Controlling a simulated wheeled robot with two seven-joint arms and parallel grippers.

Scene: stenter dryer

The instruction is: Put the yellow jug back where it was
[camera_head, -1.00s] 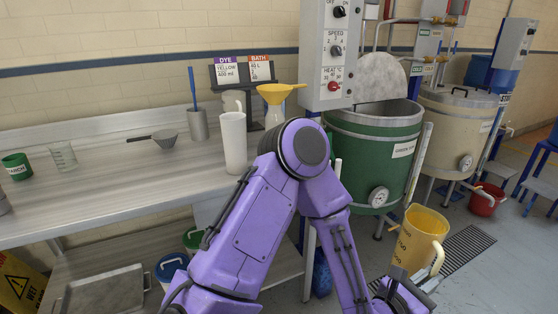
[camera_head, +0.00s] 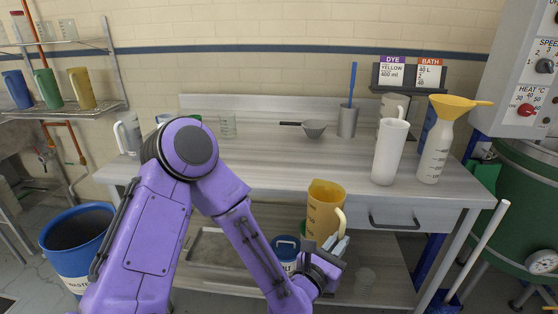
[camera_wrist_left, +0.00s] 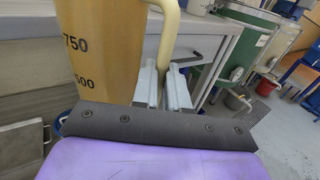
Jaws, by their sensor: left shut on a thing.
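My left gripper (camera_head: 336,246) is shut on the handle of a yellow jug (camera_head: 322,207). The jug is upright and held in front of the bench's drawer edge, below the bench top. In the left wrist view the jug (camera_wrist_left: 98,50) shows its 750 and 500 marks, and its pale handle passes between the fingers of the gripper (camera_wrist_left: 165,85). Another yellow jug (camera_head: 81,88) stands on the wall rack at the left, beside a green jug (camera_head: 48,88) and a blue jug (camera_head: 17,88). My right gripper is not in view.
A blue waste bin (camera_head: 80,245) stands below the wire rack (camera_head: 70,112). A green vat (camera_head: 535,200) stands at the right.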

